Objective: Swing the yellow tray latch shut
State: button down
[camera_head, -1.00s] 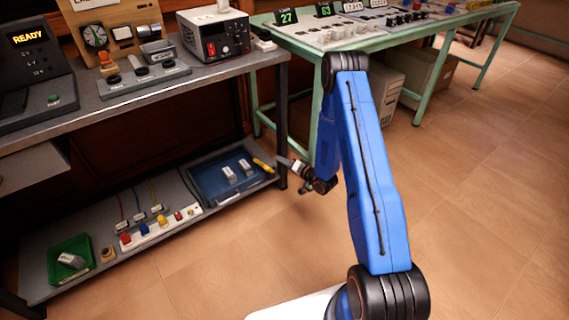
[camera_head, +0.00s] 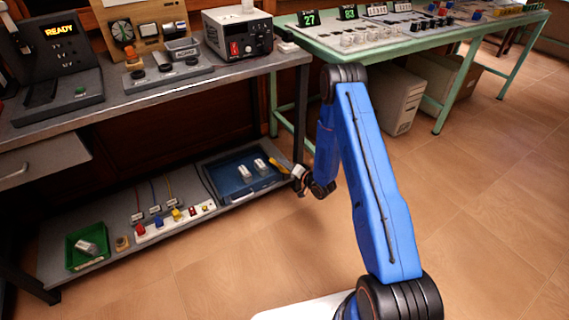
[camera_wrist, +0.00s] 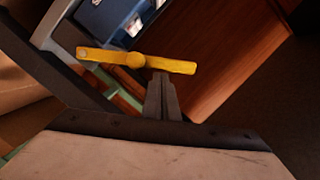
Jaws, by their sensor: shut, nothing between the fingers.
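The yellow tray latch (camera_wrist: 136,60) is a flat bar with a round hub near its middle. In the wrist view it lies across the picture, just beyond my gripper (camera_wrist: 161,78). The gripper is shut and empty, its tips close to the right half of the bar; I cannot tell whether they touch. In the head view the latch (camera_head: 279,163) shows at the right end of the blue tray (camera_head: 211,174), partly hidden by my gripper (camera_head: 296,172). The tray sits on the low shelf and holds small pale blocks.
On the low shelf (camera_head: 180,243), left of the tray, stand a strip of coloured plugs (camera_head: 175,221) and a green bin (camera_head: 86,247). The workbench (camera_head: 150,93) overhangs the shelf, with a leg (camera_head: 301,110) close to my gripper. The floor in front is clear.

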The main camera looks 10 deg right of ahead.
jog(key=shift+s+a+f+n+h, duration=0.15)
jog(key=shift+a+f+n, duration=0.05)
jog(key=shift+a+n, duration=0.25)
jog(key=shift+s+a+f+n+h, duration=0.1)
jog(key=shift+a+f+n+h, duration=0.1)
jog(key=shift+a+n, duration=0.2)
jog(key=s+a+f+n+h, duration=0.2)
jog(key=a+f+n, duration=0.4)
jog(key=f, duration=0.2)
jog(key=shift+f, duration=0.25)
jog(key=shift+f+n+h, duration=0.1)
jog(key=shift+n+h, duration=0.15)
